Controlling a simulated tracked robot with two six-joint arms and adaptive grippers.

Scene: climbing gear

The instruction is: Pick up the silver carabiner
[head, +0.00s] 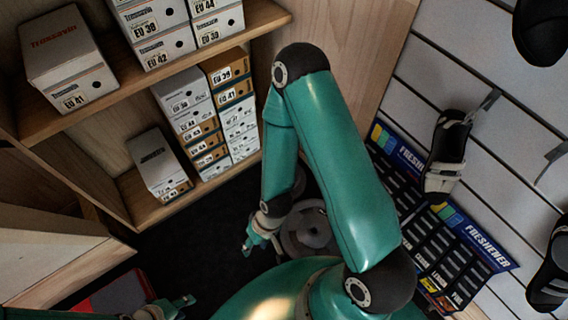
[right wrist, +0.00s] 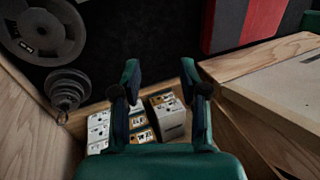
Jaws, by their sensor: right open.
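My right gripper (head: 256,241) hangs over the dark floor beside the weight plates in the head view. In the right wrist view my right gripper (right wrist: 160,72) is open, with nothing between its two fingers. My left gripper (head: 176,307) is at the bottom edge of the head view, partly cut off. Its jaws are too small there to read.
Weight plates (head: 307,229) lie on the floor, partly behind my right arm; they also show in the right wrist view (right wrist: 42,28). Wooden shelves (head: 150,82) hold shoe boxes (head: 70,62). A slatted wall (head: 455,75) carries shoes (head: 446,155) and a freshener rack (head: 440,245).

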